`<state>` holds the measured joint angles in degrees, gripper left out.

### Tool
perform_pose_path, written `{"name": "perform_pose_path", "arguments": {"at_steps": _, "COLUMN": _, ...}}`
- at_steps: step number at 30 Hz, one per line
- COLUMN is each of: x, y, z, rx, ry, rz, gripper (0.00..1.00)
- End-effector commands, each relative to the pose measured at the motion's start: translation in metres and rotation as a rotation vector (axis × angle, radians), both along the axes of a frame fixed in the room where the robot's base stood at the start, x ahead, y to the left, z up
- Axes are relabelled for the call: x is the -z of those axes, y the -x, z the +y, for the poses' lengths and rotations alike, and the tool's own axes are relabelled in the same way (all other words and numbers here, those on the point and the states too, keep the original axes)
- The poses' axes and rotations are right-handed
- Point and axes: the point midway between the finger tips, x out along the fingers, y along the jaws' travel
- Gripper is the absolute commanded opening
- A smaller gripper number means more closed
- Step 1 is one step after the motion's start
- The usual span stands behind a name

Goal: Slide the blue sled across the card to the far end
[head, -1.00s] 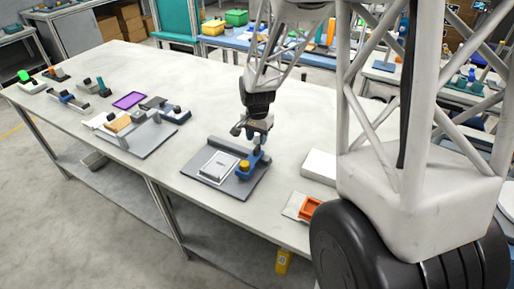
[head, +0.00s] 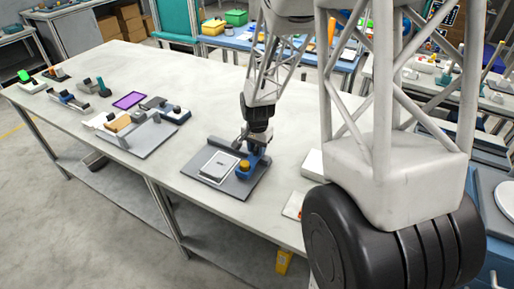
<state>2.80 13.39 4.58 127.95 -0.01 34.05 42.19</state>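The blue sled (head: 253,163) stands at the right end of a dark grey base plate (head: 236,188), with a yellow knob (head: 244,165) on its front part. The pale card (head: 218,166) lies on the plate just left of the sled. My gripper (head: 257,147) is at the top of the sled, pointing down and touching or very close to it. Its fingers are small and dark here, so I cannot tell whether they are closed on the sled. The upper part of the sled is partly hidden by the gripper.
A grey fixture (head: 140,138) with a tan block is to the left on the same table (head: 200,95). A white box (head: 313,164) is to the right, partly behind my arm.

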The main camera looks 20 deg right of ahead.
Motion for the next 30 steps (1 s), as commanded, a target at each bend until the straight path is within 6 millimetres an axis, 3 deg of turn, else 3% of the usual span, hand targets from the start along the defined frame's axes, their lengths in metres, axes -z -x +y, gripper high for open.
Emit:
{"name": "perform_pose_path", "arguments": {"at_steps": 1, "x": 0.000, "y": 0.000, "z": 0.000, "rx": 0.000, "ry": 0.000, "rz": 0.000, "gripper": 0.26}}
{"name": "perform_pose_path", "arguments": {"at_steps": 6, "x": 0.000, "y": 0.000, "z": 0.000, "rx": 0.000, "ry": 0.000, "rz": 0.000, "gripper": 0.00}}
{"name": "perform_pose_path", "arguments": {"at_steps": 20, "x": 0.000, "y": -0.005, "z": 0.005, "rx": -0.001, "ry": 0.000, "rz": 0.001, "gripper": 0.00}}
{"name": "perform_pose_path", "arguments": {"at_steps": 30, "x": 0.000, "y": -0.042, "z": 0.043, "rx": -0.003, "ry": 0.000, "rz": 0.000, "gripper": 0.00}}
